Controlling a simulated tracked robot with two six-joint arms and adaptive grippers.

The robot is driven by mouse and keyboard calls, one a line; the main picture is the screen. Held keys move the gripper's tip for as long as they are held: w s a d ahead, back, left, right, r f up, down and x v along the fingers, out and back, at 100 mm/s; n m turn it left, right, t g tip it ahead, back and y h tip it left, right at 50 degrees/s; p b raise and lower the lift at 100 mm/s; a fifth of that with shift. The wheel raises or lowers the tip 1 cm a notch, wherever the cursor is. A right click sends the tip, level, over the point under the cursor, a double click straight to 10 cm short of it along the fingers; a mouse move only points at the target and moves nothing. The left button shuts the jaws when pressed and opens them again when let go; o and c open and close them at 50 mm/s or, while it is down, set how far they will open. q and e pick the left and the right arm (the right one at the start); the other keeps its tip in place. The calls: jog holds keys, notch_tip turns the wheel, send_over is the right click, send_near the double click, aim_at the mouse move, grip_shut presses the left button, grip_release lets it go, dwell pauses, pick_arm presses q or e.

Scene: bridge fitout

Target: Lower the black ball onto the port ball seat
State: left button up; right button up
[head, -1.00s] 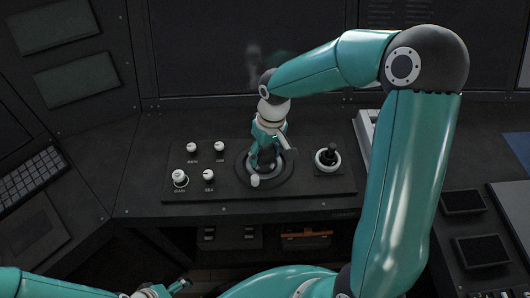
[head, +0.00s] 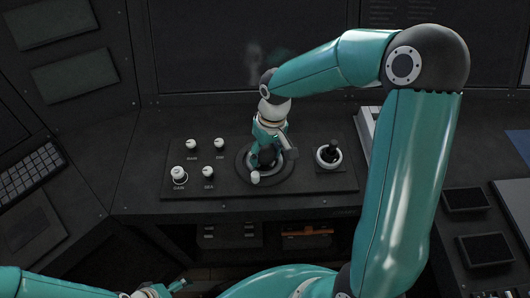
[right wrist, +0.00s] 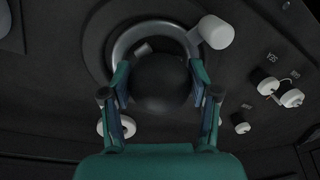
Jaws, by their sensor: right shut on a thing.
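The black ball (right wrist: 162,82) is between the fingers of my right gripper (right wrist: 160,92) in the right wrist view. My right gripper (head: 266,152) points down over a round dark mount on the console in the head view and hides the ball there. A grey ring (right wrist: 124,38), which looks like the ball seat, shows behind the ball in the right wrist view. The ball covers part of the ring, and I cannot tell whether they touch. My left gripper (head: 172,288) is at the bottom edge of the head view, too partly seen to tell its opening.
A lever with a white knob (right wrist: 216,32) stands close beside the ring. Several white knobs (head: 191,145) are left of the mount, and a black joystick in a white ring (head: 329,156) is to its right. A keyboard (head: 30,170) lies at the far left.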

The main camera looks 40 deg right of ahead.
aim_at(270, 147)
dwell(0.4)
jog(key=o, duration=1.3)
jog(key=r, duration=0.4)
jog(key=d+r, duration=0.1)
jog(key=r, duration=0.6)
jog(key=shift+d+r, duration=0.25)
jog(key=shift+r, duration=0.15)
